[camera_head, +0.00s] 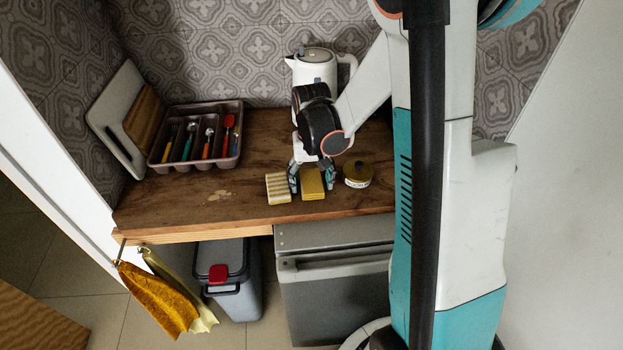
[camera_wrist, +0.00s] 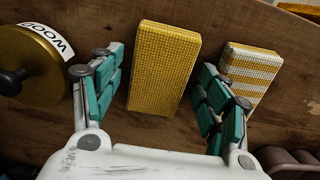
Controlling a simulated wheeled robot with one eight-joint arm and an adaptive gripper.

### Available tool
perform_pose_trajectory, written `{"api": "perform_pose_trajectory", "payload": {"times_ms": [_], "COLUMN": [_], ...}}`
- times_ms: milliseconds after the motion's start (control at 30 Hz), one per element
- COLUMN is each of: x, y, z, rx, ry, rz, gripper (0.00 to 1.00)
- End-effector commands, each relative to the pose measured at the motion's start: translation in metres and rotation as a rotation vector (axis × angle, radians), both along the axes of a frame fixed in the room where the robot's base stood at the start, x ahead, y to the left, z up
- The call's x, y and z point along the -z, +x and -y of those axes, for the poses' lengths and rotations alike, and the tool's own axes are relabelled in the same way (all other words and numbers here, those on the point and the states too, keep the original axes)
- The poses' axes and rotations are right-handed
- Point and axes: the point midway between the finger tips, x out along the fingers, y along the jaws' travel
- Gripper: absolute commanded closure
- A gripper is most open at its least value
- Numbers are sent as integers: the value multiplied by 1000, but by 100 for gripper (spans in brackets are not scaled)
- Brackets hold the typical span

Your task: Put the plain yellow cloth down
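The plain yellow cloth (camera_head: 312,184) is a folded block lying flat on the wooden shelf (camera_head: 235,203), close to its front edge. It also shows in the wrist view (camera_wrist: 164,68), between my fingers. My gripper (camera_head: 311,177) is low over the shelf and open, with its teal fingers on either side of the cloth. In the wrist view my gripper (camera_wrist: 160,82) has a visible gap between each finger and the cloth. A yellow-and-white striped cloth (camera_head: 278,188) lies just left of it; in the wrist view the striped cloth (camera_wrist: 250,72) sits beside the right finger.
A white kettle (camera_head: 314,68) is behind my arm. A cutlery tray (camera_head: 240,107) and cutting boards (camera_head: 116,107) are at the back left. The front left shelf is mostly clear. An orange cloth (camera_head: 158,298) hangs below.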

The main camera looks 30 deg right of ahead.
Motion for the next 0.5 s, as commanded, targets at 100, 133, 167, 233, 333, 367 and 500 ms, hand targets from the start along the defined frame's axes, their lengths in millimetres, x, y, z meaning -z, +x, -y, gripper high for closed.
{"api": "perform_pose_trajectory", "payload": {"times_ms": [100, 133, 167, 233, 333, 367, 500], "x": [0, 0, -1, -3, -14, -19, -48], "y": [0, 0, 0, 0, 0, 0, 0], "z": [0, 0, 0, 0, 0, 0, 0], "rx": [0, 0, 0, 0, 0, 0, 0], "ry": [0, 0, 0, 0, 0, 0, 0], "rz": [0, 0, 0, 0, 0, 0, 0], "gripper": [31, 31, 31, 31, 31, 31, 31]}}
